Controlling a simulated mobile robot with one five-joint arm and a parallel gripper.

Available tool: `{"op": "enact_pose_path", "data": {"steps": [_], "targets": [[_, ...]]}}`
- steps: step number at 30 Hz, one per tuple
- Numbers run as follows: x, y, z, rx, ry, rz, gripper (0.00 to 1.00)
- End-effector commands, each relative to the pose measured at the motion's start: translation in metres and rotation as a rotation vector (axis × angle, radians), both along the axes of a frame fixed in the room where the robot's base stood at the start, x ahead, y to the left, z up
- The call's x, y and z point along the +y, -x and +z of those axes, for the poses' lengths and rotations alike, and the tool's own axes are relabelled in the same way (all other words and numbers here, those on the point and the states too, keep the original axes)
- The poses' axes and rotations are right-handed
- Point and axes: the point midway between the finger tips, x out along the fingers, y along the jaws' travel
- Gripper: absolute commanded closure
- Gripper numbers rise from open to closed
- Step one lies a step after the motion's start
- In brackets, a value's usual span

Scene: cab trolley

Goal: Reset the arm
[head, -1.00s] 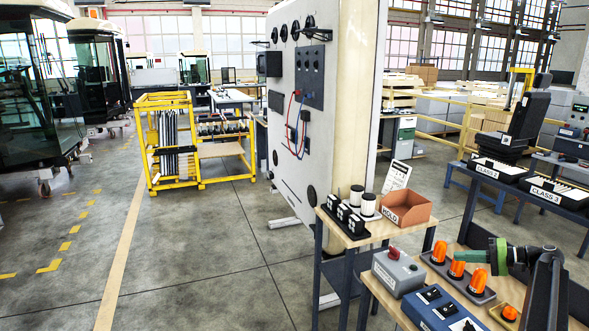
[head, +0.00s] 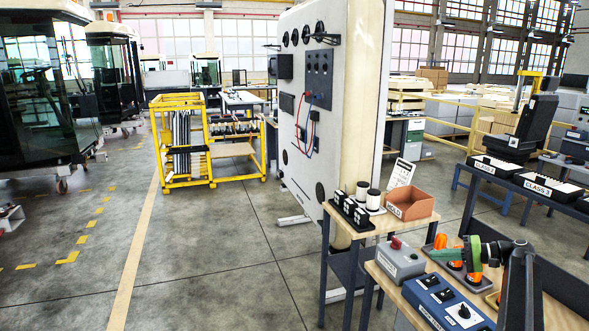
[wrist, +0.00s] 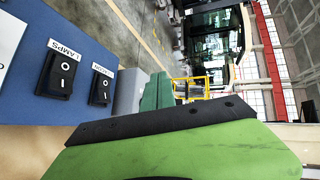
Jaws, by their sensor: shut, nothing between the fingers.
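My gripper (head: 440,253) is at the lower right of the head view, its green fingers pointing left above the workbench. The fingers are together with nothing between them. Behind them the dark arm link bends down at the right. In the wrist view a large green jaw with a dark edge (wrist: 160,118) fills the bottom, and a teal finger (wrist: 157,92) shows beyond it. The blue switch box (head: 448,303) lies below and in front of the gripper. Its rocker switches and LAMPS label also show in the wrist view (wrist: 85,25).
Orange lamps (head: 441,241) stand in a tray, partly hidden by the gripper. A grey box with a red button (head: 398,260) is left of it. A HOLD bin (head: 408,205) and spools stand on a smaller table. A tall white panel (head: 345,120) rises behind.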

Motion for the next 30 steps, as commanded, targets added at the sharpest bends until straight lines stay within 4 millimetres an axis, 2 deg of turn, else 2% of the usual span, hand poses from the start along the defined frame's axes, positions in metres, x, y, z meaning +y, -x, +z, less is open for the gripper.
{"op": "enact_pose_path", "data": {"steps": [1,5,8,10,12,14,15,17,18,19,21,23,24,27,30], "targets": [[0.021,-0.004,0.000,0.001,0.001,0.025,1.00],[0.080,-0.009,-0.005,0.013,0.017,0.093,1.00],[0.139,-0.005,-0.015,0.036,0.057,0.160,1.00],[0.191,0.005,-0.027,0.060,0.106,0.218,1.00],[0.249,0.024,-0.044,0.095,0.181,0.282,1.00],[0.295,0.048,-0.062,0.126,0.267,0.335,1.00],[0.323,0.066,-0.075,0.147,0.332,0.370,1.00],[0.360,0.101,-0.096,0.176,0.451,0.420,1.00],[0.379,0.128,-0.111,0.194,0.544,0.449,1.00],[0.388,0.148,-0.122,0.205,0.621,0.468,1.00],[0.392,0.187,-0.142,0.224,0.792,0.487,1.00],[0.379,0.211,-0.154,0.237,0.926,0.480,1.00],[0.365,0.223,-0.160,0.248,1.004,0.465,1.00],[0.326,0.239,-0.166,0.270,1.158,0.417,1.00],[0.310,0.237,-0.167,0.277,1.238,0.391,1.00]]}}
